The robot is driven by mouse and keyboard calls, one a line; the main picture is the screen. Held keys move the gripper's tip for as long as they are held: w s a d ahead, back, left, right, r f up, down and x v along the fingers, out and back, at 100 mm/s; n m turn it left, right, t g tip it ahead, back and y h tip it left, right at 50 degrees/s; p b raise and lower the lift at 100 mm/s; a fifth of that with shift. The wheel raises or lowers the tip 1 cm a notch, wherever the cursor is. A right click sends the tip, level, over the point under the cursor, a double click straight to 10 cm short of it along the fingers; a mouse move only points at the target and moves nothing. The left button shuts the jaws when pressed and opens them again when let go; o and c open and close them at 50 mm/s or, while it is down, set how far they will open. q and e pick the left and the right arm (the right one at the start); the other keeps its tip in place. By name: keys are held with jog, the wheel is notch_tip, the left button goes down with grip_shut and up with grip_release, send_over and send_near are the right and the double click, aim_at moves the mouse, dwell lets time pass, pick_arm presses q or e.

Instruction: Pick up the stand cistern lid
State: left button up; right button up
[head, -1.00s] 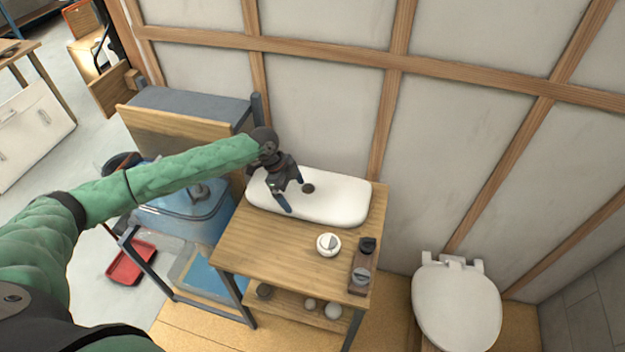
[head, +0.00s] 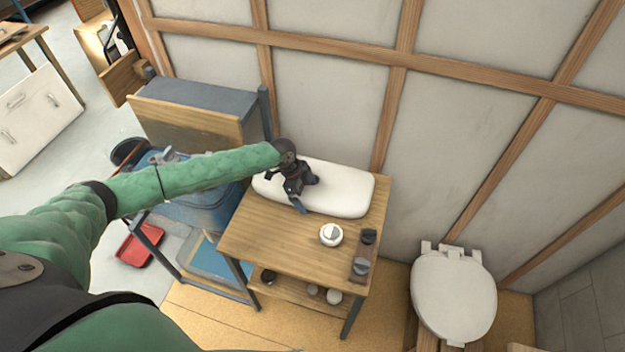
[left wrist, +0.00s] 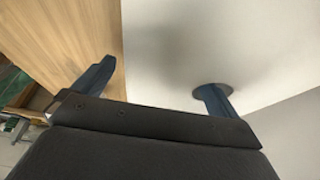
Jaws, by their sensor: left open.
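The cistern lid (head: 345,190) is a long white slab with rounded corners, lying flat on the wooden stand against the wall. My left gripper (head: 306,195) is over its left-middle part, jaws apart and empty. In the left wrist view, the lid (left wrist: 180,45) fills the right side. There my left gripper (left wrist: 161,76) has one finger over the wood beyond the lid's edge and the other at the lid's dark round hole (left wrist: 228,87). I cannot tell whether that finger touches or enters the hole. In the head view the gripper hides the hole. My right gripper is not in view.
The stand top (head: 270,233) also holds a white round fitting (head: 330,235) and a brown block with dark knobs (head: 360,268). A lower shelf holds several small parts. A white toilet (head: 453,295) stands to the right, a blue container (head: 200,209) to the left.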

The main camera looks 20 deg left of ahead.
pick_arm(q)
jog(key=shift+d+f, duration=0.1)
jog(key=shift+f, duration=0.25)
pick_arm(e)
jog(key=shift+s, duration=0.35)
pick_arm(q)
jog(key=shift+r, duration=0.1)
jog(key=c, duration=1.8)
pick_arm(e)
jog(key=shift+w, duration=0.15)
pick_arm(q)
jog(key=shift+o, duration=0.2)
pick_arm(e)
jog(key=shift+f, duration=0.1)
